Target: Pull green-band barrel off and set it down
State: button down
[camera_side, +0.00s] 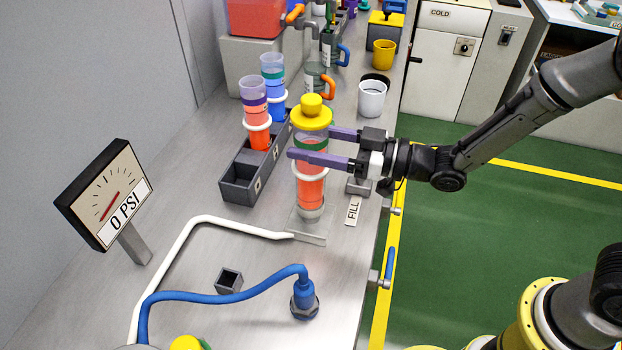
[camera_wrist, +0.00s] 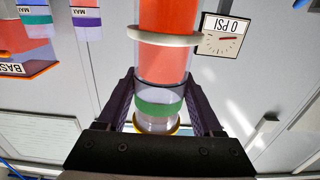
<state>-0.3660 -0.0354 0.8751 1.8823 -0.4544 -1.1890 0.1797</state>
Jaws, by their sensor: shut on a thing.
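The green-band barrel (camera_side: 311,187) is a clear upright tube with orange-red contents, a green band near its top, a white ring and a yellow cap (camera_side: 312,116). Its lower end is at the fill fitting (camera_side: 311,212) on the bench; I cannot tell whether it is seated or slightly raised. My gripper (camera_side: 309,144) has its purple fingers on either side of the upper barrel, shut on it around the green band. In the wrist view, the barrel (camera_wrist: 167,62) lies between the fingers of my gripper (camera_wrist: 162,105), with the green band there.
A grey rack (camera_side: 238,188) left of the barrel holds two other barrels, purple-banded (camera_side: 254,92) and blue (camera_side: 274,72), with an empty front slot. A white cup (camera_side: 371,98) stands behind. A gauge (camera_side: 107,195) reads 0 PSI. A blue hose (camera_side: 225,298) crosses the front bench.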

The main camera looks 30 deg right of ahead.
aim_at(311, 117)
jog(key=shift+r, duration=0.55)
jog(key=shift+r, duration=1.95)
jog(key=shift+f, duration=0.15)
